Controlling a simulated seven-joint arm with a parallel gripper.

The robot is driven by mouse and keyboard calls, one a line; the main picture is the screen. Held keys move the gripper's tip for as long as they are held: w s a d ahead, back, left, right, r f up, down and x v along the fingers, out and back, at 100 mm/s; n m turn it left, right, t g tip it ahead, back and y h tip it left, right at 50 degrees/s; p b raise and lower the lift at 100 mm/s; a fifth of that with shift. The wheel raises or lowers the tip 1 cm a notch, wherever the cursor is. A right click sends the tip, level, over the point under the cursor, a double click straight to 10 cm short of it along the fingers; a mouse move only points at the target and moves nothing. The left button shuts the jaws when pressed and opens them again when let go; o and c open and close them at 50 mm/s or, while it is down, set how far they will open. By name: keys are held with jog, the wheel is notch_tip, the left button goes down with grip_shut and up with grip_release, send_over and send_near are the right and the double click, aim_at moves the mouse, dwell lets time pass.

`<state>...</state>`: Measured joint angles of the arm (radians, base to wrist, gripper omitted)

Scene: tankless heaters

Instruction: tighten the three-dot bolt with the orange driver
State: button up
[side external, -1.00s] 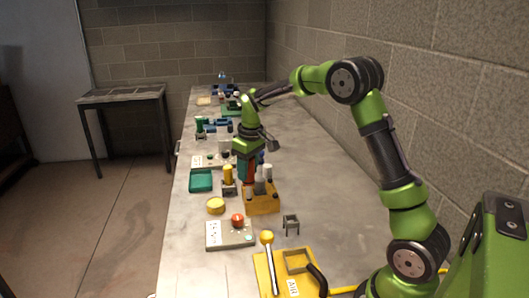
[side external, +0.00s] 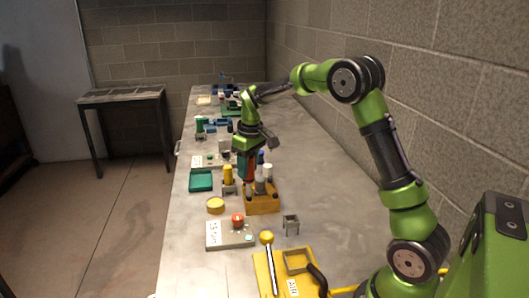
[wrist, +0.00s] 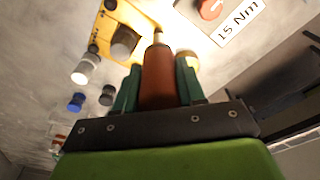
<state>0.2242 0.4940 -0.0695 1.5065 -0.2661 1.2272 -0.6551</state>
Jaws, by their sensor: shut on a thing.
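My gripper (side external: 244,158) is shut on the orange driver (side external: 247,172), which hangs upright beside the yellow-orange block in the side view. In the wrist view, the reddish-orange handle (wrist: 158,78) sits between my two teal fingers (wrist: 158,92), with a pale shaft beyond it. The driver's tip is too small to place exactly; I cannot tell whether it touches anything. I cannot make out the three-dot bolt or its dots in either view.
The yellow-orange block (side external: 263,204) stands close by with grey, white (side external: 267,171) and blue (side external: 260,157) capped pieces. A plate with a red knob (side external: 238,220) and torque label lies in front. A yellow cylinder (side external: 228,173) and teal tray (side external: 201,181) are left. Bare table (side external: 325,190) lies right.

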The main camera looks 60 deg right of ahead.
jog(key=shift+r, duration=3.15)
